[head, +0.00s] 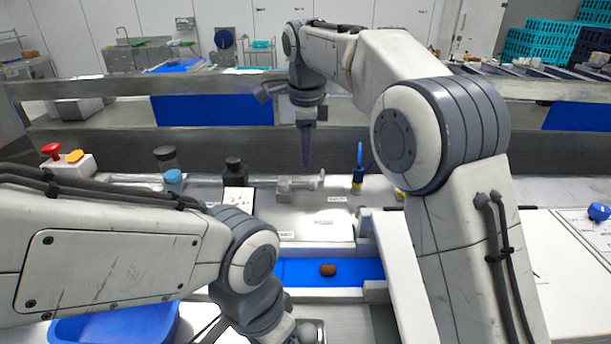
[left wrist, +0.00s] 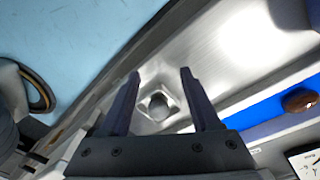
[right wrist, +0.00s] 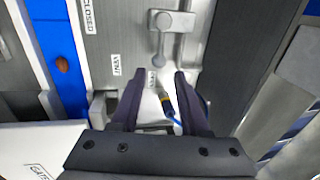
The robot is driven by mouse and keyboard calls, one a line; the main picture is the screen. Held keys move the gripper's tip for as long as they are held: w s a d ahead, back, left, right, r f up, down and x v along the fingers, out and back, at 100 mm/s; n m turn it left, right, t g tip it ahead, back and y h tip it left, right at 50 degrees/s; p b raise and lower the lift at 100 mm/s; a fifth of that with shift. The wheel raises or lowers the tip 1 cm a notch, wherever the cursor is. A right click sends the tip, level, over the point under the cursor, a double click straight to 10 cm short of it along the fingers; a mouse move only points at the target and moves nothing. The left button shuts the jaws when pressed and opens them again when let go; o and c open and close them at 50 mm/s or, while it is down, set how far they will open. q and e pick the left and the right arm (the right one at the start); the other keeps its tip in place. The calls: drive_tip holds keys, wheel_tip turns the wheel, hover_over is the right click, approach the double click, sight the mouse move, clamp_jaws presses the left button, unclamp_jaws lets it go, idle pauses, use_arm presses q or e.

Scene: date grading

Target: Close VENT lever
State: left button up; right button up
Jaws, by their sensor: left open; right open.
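The VENT lever (head: 302,184) is a metal handle with a round knob on a bracket, lying sideways on the grey panel behind the blue belt. In the right wrist view the lever (right wrist: 159,50) points its knob toward my right gripper (right wrist: 157,77), near a small label too blurred to read. The VENT label (right wrist: 116,65) and CLOSED label (right wrist: 88,15) lie to its left there. My right gripper (head: 306,160) is open, pointing down above the lever, apart from it. My left gripper (left wrist: 161,74) is open and empty over a metal surface with a square recess.
A brown date (head: 328,270) lies on the blue belt (head: 300,272). A blue-and-yellow tool (head: 358,175) stands right of the lever. A black-topped block (head: 235,172) and a blue-lidded jar (head: 173,180) stand left. A red button (head: 51,149) is farther left.

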sight(306, 184)
use_arm(q)
drive_tip(key=shift+a+r+p, duration=0.1)
drive_tip(key=shift+r+p, duration=0.75)
use_arm(e)
drive_tip(key=f, duration=0.3)
drive_tip(key=w+f, duration=0.1)
drive_tip(key=f, duration=0.5)
drive_tip(key=shift+w+a+f, duration=0.1)
drive_tip(key=shift+w+a, duration=0.15)
drive_tip(key=shift+w, duration=0.15)
clamp_jaws()
use_arm(q)
drive_tip(key=shift+a, duration=0.1)
use_arm(e)
drive_tip(key=shift+d, duration=0.2)
